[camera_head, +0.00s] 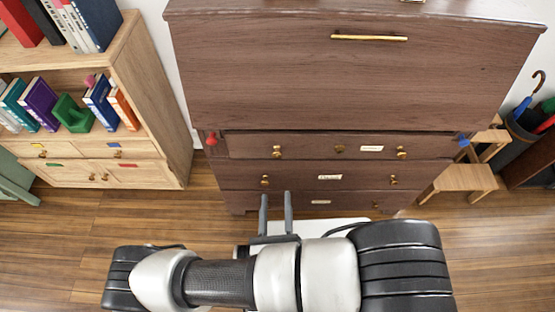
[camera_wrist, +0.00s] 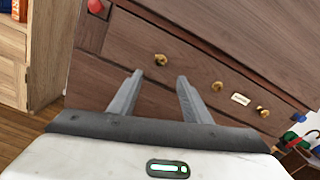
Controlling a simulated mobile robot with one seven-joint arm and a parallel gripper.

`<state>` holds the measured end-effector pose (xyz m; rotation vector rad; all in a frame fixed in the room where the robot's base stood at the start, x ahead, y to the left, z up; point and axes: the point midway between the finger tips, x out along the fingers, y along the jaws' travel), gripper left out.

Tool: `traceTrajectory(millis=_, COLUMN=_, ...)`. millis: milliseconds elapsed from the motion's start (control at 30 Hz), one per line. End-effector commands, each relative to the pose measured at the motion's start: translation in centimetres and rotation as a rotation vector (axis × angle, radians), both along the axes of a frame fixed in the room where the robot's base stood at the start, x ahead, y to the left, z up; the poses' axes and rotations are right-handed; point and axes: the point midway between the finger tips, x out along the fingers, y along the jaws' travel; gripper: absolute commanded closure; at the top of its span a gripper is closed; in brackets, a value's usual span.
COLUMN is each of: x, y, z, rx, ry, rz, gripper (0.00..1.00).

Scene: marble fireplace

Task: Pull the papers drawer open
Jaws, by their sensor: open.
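A dark brown wooden bureau (camera_head: 345,85) faces me with several drawers below its large upper panel. The upper drawer (camera_head: 320,147) has brass knobs, a keyhole fitting and a pale label (camera_head: 371,148); it also shows in the wrist view (camera_wrist: 190,62). The middle drawer (camera_head: 350,170) has two knobs and a label (camera_head: 329,177). A lower drawer (camera_head: 345,199) has a label too. The label writing is too small to read, so I cannot tell which is the papers drawer. All look shut. My gripper (camera_head: 275,198) is open and empty in front of the lower drawers; its fingers (camera_wrist: 160,78) point toward the bureau.
A light wood bookcase (camera_head: 150,80) with books and small drawers stands at the left. A wooden step stool (camera_head: 460,180) and an umbrella stand (camera_head: 525,125) are at the right. Red (camera_head: 211,138) and blue (camera_head: 463,141) pieces sit beside the upper drawer. Wooden floor (camera_head: 60,240) is clear at the left.

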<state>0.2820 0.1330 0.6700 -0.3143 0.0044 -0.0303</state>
Motion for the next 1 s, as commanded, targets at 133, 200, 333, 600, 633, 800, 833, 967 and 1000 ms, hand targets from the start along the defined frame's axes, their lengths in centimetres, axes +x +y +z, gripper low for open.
traceTrajectory(millis=133, x=3.3, y=-0.2, z=0.0, rx=0.000, ry=-0.002, rz=-0.004, gripper=0.56)
traceTrajectory(millis=200, x=4.9, y=-0.3, z=0.0, rx=0.000, ry=-0.003, rz=-0.005, gripper=0.56)
traceTrajectory(millis=333, x=7.7, y=-0.4, z=0.0, rx=0.001, ry=-0.003, rz=-0.005, gripper=0.56)
traceTrajectory(millis=600, x=12.8, y=-0.5, z=0.0, rx=0.001, ry=-0.002, rz=-0.005, gripper=0.56)
traceTrajectory(millis=633, x=13.2, y=-0.5, z=0.0, rx=0.000, ry=-0.001, rz=-0.004, gripper=0.56)
traceTrajectory(millis=800, x=14.6, y=-0.6, z=0.0, rx=0.000, ry=0.000, rz=-0.004, gripper=0.56)
traceTrajectory(millis=833, x=14.7, y=-0.6, z=0.0, rx=0.000, ry=0.000, rz=-0.003, gripper=0.56)
traceTrajectory(millis=967, x=14.9, y=-0.5, z=0.0, rx=0.000, ry=0.001, rz=-0.003, gripper=0.56)
traceTrajectory(millis=1000, x=14.9, y=-0.6, z=0.0, rx=0.000, ry=0.001, rz=-0.003, gripper=0.56)
